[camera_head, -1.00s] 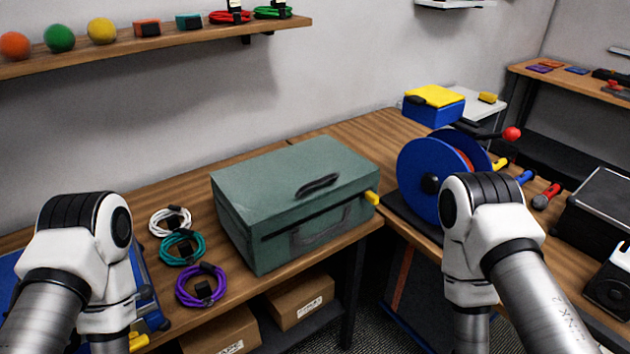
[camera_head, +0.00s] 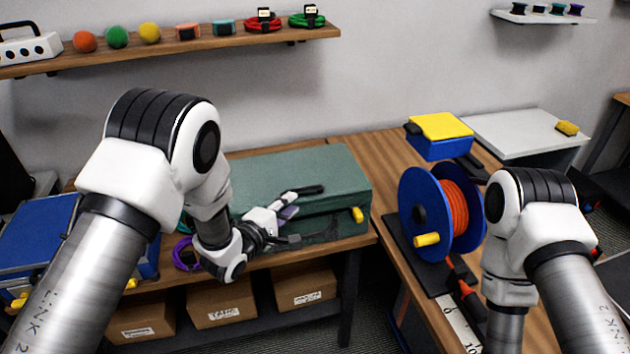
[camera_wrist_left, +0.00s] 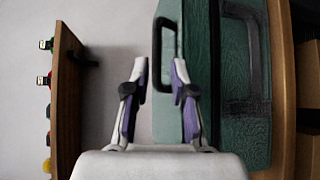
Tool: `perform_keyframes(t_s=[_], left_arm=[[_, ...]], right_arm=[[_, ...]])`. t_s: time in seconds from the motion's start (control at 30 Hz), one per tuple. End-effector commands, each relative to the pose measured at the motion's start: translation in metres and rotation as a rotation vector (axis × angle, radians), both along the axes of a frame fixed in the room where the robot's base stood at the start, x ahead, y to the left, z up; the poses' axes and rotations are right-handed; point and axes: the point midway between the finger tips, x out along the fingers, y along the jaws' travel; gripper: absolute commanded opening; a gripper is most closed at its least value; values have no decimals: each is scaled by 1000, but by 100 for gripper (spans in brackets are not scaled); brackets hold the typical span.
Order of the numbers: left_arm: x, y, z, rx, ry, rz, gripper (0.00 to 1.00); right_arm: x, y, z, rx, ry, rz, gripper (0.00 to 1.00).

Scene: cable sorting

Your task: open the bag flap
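The green bag (camera_head: 250,172) stands on the wooden bench, its lid flap lying closed. A black handle (camera_head: 308,190) is on top, and a yellow tab (camera_head: 357,215) is at its right front corner. My left gripper (camera_head: 287,212) is over the bag's front upper edge, partly covering the front. In the left wrist view its two fingers (camera_wrist_left: 160,75) are apart, with nothing held between them. The right finger overlaps the bag's lid (camera_wrist_left: 197,45) near the lid edge; I cannot tell whether it touches. My right arm shows at the right, but its gripper is out of view.
A blue reel with orange cable (camera_head: 455,205) stands right of the bag, with a blue and yellow box (camera_head: 440,138) behind it. A purple cable coil (camera_head: 184,253) lies left of the bag, partly hidden by my left arm. A shelf (camera_head: 170,48) hangs above.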

Motion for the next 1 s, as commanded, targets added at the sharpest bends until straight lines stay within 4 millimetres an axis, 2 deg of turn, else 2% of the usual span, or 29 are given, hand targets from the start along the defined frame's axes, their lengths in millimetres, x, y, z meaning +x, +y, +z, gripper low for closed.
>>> perform_keyframes(t_s=[0.07, 0.5, 0.77, 0.87, 1.0], left_arm=[[4, -1, 7, 0, -7, 1, 25], [65, -33, -6, 1, -5, 2, 25], [69, -35, -8, 2, -4, 3, 25], [69, -34, -8, 2, -3, 3, 0], [69, -35, -8, 2, -3, 2, 0]], right_arm=[[0, 0, 4, 0, 0, 1, 44], [0, 0, 21, 0, 0, 0, 44], [0, 0, 21, 0, 0, 1, 44], [0, 0, 21, 0, 0, 1, 44], [0, 0, 21, 0, 0, 1, 44]])
